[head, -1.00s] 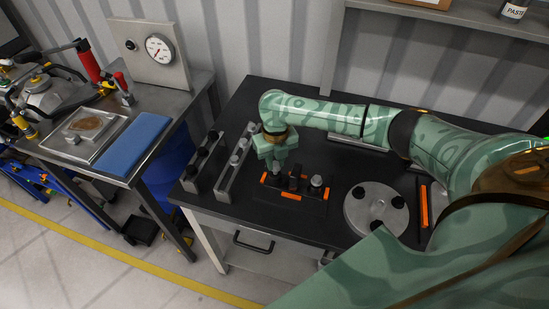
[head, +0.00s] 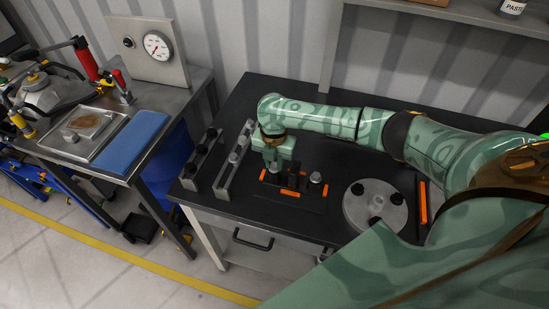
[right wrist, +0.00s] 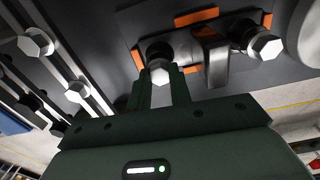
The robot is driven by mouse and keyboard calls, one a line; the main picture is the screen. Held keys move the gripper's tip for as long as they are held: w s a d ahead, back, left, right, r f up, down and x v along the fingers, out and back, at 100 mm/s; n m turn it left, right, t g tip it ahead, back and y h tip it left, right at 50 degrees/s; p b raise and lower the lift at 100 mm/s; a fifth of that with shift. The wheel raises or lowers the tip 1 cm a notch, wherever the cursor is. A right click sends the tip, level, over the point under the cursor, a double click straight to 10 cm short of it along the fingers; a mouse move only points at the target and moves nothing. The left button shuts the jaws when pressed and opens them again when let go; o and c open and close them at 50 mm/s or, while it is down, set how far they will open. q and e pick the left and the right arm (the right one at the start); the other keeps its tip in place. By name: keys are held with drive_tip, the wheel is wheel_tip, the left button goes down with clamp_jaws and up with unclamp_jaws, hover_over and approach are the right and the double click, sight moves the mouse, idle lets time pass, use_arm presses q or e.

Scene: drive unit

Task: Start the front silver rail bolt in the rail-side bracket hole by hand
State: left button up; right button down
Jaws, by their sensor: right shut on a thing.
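My right gripper (head: 273,170) points down over the left part of the orange-marked block (head: 290,205) on the black bench. In the right wrist view its fingers (right wrist: 160,92) are shut on a silver hex-headed bolt (right wrist: 159,75). The bolt is in front of a dark round seat on the left of the block; I cannot tell whether its tip is in a hole. A second silver bolt (right wrist: 264,45) stands on the right of the block, also visible in the head view (head: 316,178). A grey upright bracket (right wrist: 213,62) lies between them. My left gripper is not in view.
Two rails with bolts stand left of the block: one with silver heads (head: 233,160), one with dark heads (head: 202,150). A round grey plate with dark knobs (head: 372,212) lies to the right. Clear bench lies in front of the block.

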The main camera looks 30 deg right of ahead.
drive_tip(key=shift+m+p, duration=0.8)
drive_tip(key=shift+p, duration=0.1)
drive_tip(key=c, duration=1.2)
unclamp_jaws()
wheel_tip(320, 180, up, 16)
drive_tip(key=p, duration=0.4)
wheel_tip(320, 180, up, 5)
drive_tip(key=p, duration=0.7)
hover_over(274, 165)
